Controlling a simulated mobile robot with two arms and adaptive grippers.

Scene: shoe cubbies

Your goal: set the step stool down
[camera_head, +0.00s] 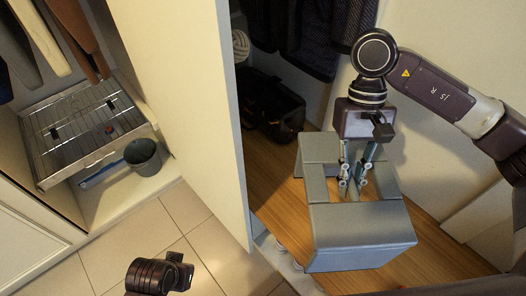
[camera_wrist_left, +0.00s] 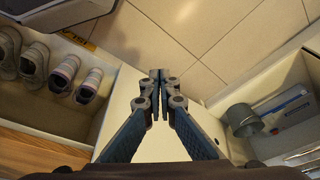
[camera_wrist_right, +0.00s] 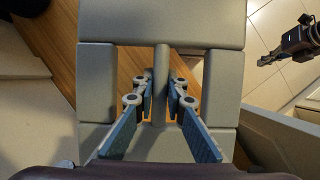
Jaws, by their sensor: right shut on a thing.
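The step stool (camera_head: 362,232) is grey, with a broad flat slab in front, another behind and openings between. It is upright over the wooden closet floor at the right of the head view. I cannot tell whether its feet touch the floor. My right gripper (camera_head: 354,182) points down into the stool's middle. In the right wrist view, its fingers (camera_wrist_right: 160,92) are shut on the bar (camera_wrist_right: 160,70) between the slabs. My left gripper (camera_wrist_left: 160,92) is shut and empty, over a pale panel edge. In the head view only its dark wrist part shows at the bottom.
A dark bag (camera_head: 268,105) lies behind the stool, under hanging clothes (camera_head: 300,35). A pale door panel (camera_head: 195,90) stands left of the stool. Shoes (camera_head: 285,258) lie by the closet's front edge.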

